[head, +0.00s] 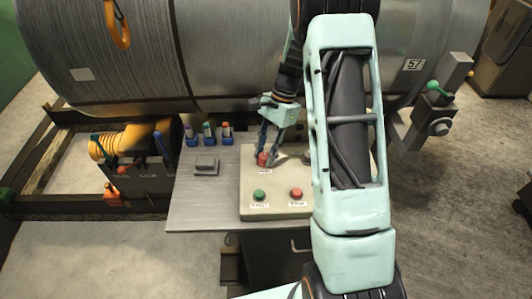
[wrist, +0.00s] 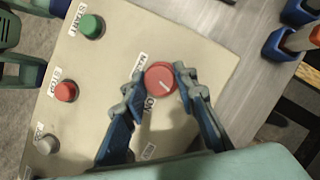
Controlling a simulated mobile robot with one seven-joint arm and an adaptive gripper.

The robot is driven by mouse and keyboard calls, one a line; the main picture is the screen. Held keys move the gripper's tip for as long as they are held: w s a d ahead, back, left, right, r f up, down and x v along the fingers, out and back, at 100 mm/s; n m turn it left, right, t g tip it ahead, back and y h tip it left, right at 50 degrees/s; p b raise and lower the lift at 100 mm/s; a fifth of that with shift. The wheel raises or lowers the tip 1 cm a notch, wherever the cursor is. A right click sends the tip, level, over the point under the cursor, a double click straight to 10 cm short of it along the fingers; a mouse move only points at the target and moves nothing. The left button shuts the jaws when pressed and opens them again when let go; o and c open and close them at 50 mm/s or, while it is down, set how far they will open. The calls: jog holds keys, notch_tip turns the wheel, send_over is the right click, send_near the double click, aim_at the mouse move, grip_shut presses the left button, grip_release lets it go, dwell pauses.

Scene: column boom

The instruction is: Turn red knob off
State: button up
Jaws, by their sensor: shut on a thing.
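The red knob (wrist: 160,78) is round with a white pointer line on its face, and sits on the beige control panel (wrist: 115,60). In the wrist view my gripper (wrist: 157,82) has one finger on each side of the knob and is shut on it. Other lettering around the knob is partly hidden by the fingers. In the head view the red knob (head: 262,159) shows at the back left of the panel, with my gripper (head: 268,150) over it.
The panel also has a green START button (head: 259,195), a red STOP button (head: 296,194) and a grey button (wrist: 47,145).

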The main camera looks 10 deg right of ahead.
jog(key=shift+w+n+g+h, duration=0.1)
jog(key=shift+n+g+h, duration=0.3)
jog(key=shift+n, duration=0.9)
jog(key=o, duration=1.2)
jog(key=shift+c, duration=0.2)
jog(key=shift+r, duration=0.1)
jog(key=v, duration=1.2)
jog(key=shift+a, duration=0.15)
